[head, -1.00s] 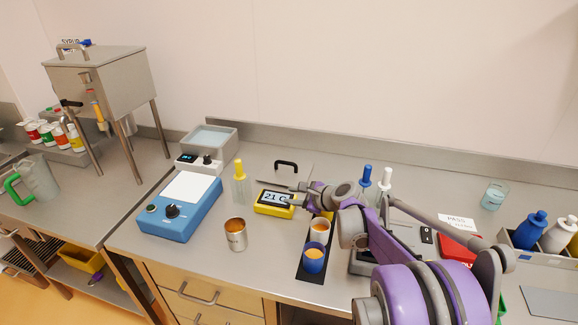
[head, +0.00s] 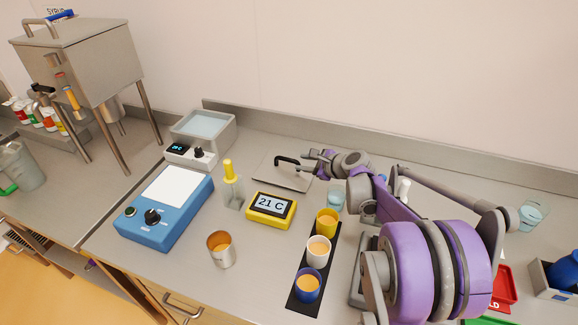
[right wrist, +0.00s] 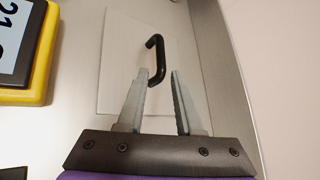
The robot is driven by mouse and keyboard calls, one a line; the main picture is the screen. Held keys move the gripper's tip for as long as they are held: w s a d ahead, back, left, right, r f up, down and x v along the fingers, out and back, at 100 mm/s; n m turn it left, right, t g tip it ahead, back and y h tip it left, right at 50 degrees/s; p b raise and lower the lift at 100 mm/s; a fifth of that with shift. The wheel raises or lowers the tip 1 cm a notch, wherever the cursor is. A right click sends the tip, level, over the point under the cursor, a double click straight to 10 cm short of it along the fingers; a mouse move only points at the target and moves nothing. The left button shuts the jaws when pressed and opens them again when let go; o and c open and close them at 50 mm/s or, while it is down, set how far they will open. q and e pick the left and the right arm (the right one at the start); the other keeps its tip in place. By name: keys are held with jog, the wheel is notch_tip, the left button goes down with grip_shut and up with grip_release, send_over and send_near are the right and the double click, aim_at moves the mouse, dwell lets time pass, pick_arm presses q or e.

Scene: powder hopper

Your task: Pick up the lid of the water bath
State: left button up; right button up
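The lid is a flat grey metal plate (head: 280,174) with a black bar handle (head: 290,161), lying on the counter right of the water bath. The water bath (head: 203,130) is a grey open box of pale blue water at the back. My right gripper (head: 306,165) is at the right end of the handle in the head view. In the right wrist view the fingers (right wrist: 160,88) are open, with the near end of the handle (right wrist: 155,62) between or just beyond their tips; contact is unclear. The lid plate (right wrist: 120,65) lies beneath. My left gripper is out of view.
A yellow display reading 21 C (head: 270,209) and a yellow-capped bottle (head: 231,186) stand in front of the lid. A blue device (head: 165,212), a metal cup (head: 221,250) and a black strip (head: 307,266) with several cups are nearer. The back ledge (head: 300,140) runs behind.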

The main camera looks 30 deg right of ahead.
aim_at(289, 160)
jog(key=x, duration=0.3)
jog(key=shift+w+a+f, duration=0.1)
jog(key=shift+w+a, duration=0.05)
jog(key=x, duration=0.3)
jog(key=p+x, duration=0.1)
jog(key=x, duration=0.1)
jog(key=shift+w+a+r, duration=0.2)
jog(key=shift+w, duration=0.15)
jog(key=shift+s, duration=0.1)
jog(key=shift+c, duration=0.7)
grip_shut()
